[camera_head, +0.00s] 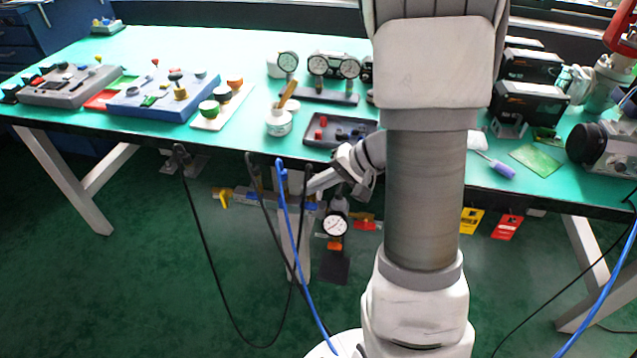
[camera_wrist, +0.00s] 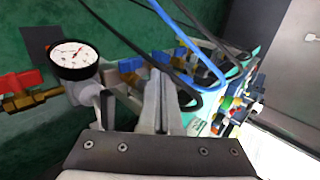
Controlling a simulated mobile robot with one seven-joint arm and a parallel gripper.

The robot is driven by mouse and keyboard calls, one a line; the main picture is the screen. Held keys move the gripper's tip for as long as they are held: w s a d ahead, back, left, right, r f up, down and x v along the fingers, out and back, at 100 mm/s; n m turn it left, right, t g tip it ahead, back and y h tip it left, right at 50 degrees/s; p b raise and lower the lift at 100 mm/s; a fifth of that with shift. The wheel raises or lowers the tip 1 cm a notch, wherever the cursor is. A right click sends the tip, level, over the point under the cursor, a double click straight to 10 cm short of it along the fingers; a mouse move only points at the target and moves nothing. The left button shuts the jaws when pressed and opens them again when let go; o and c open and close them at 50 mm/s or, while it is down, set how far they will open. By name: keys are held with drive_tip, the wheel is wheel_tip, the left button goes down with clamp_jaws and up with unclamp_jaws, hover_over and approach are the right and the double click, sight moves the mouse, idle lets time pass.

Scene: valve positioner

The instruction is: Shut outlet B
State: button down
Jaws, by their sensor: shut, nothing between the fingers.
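A valve manifold hangs under the front edge of the bench in the head view. It carries a round white gauge (camera_head: 334,225), a red-handled valve (camera_head: 365,224) on the right and a yellow handle (camera_head: 223,198) at the left end. Blue handles sit between them. In the wrist view the gauge (camera_wrist: 73,54) and red handle (camera_wrist: 20,80) are at left, with a blue handle (camera_wrist: 131,64) just beyond my fingers. My gripper (camera_head: 312,187) is shut and empty, close to the blue handles; contact is unclear. It also shows in the wrist view (camera_wrist: 160,80). I cannot read any outlet letter.
Black cables and a blue hose (camera_head: 292,250) hang in front of the manifold, close to my gripper. The green bench (camera_head: 230,50) above holds control panels, gauges and a dark tray (camera_head: 340,128). Yellow (camera_head: 471,220) and red tags (camera_head: 507,227) hang at right. The floor below is mostly clear.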

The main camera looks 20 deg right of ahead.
sight(283, 201)
drive_tip(key=b+x, duration=0.1)
drive_tip(key=x, duration=0.5)
drive_tip(key=shift+r, duration=0.1)
drive_tip(key=shift+r, duration=0.1)
drive_tip(key=shift+r, duration=0.1)
drive_tip(key=shift+a+p, duration=0.1)
drive_tip(key=shift+p, duration=0.35)
